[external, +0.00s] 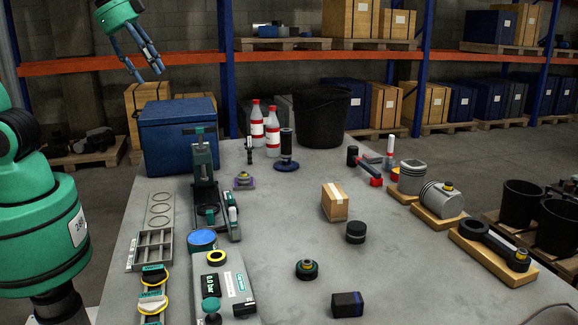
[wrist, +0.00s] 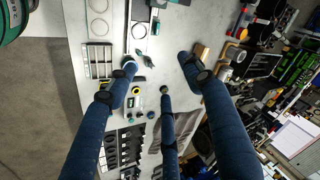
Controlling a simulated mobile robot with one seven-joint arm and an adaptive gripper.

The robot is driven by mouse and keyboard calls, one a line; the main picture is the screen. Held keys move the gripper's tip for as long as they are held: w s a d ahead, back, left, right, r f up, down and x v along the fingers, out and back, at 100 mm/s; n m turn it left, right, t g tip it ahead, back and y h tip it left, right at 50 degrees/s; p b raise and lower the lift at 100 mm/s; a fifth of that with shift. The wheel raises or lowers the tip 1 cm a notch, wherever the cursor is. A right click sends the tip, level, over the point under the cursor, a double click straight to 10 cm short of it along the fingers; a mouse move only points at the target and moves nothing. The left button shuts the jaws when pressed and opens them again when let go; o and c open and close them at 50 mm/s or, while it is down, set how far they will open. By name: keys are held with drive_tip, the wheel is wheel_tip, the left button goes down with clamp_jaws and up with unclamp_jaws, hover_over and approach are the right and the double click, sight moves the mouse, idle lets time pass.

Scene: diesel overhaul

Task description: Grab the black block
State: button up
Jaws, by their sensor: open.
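The black block (external: 347,305) lies on the grey table near its front edge in the external view. It is dark, with a blue stripe at its right end. My gripper (external: 149,72) is high at the upper left, far from the block and above the table's back left side. Its blue fingers are spread and empty. In the wrist view the three fingers of my gripper (wrist: 160,72) stand apart over the table. I cannot pick out the block for sure in that view; a finger may hide it.
A cardboard box (external: 335,202), a black puck (external: 356,232) and a dark round knob (external: 307,269) stand behind the block. A grey-green device (external: 226,285) is to its left. A connecting rod on a wooden board (external: 492,252) lies to the right. Bare table surrounds the block.

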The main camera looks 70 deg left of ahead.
drive_tip(key=w+d+f+m+p, duration=0.2)
drive_tip(key=w+d+f+m, duration=0.1)
drive_tip(key=w+d+m, duration=0.65)
drive_tip(key=w+d+f+m+p, duration=0.1)
drive_tip(key=w+d+f+m, duration=0.2)
drive_tip(key=w+d+m, duration=0.6)
drive_tip(key=w+d+f+m+p, duration=0.1)
drive_tip(key=w+d+f+m, duration=0.3)
drive_tip(key=d+f, duration=0.3)
drive_tip(key=w+d+f+m+p, duration=0.1)
drive_tip(key=w+d+f+m, duration=0.3)
drive_tip(key=d+f, duration=0.4)
drive_tip(key=w+d+f+m+g+p, duration=0.1)
drive_tip(key=w+d+f+m, duration=0.3)
drive_tip(key=d+f, duration=0.4)
drive_tip(key=d, duration=0.6)
drive_tip(key=shift+w+f+h+p, duration=0.2)
drive_tip(key=shift+w+h+p, duration=0.1)
drive_tip(key=shift+h+p, duration=0.1)
drive_tip(key=shift+d+m, duration=0.1)
drive_tip(key=shift+m, duration=0.15)
hover_over(345, 294)
drive_tip(key=s, duration=0.2)
drive_tip(key=shift+s+f, duration=0.1)
drive_tip(key=shift+f, duration=3.85)
drive_tip(key=shift+f, duration=0.1)
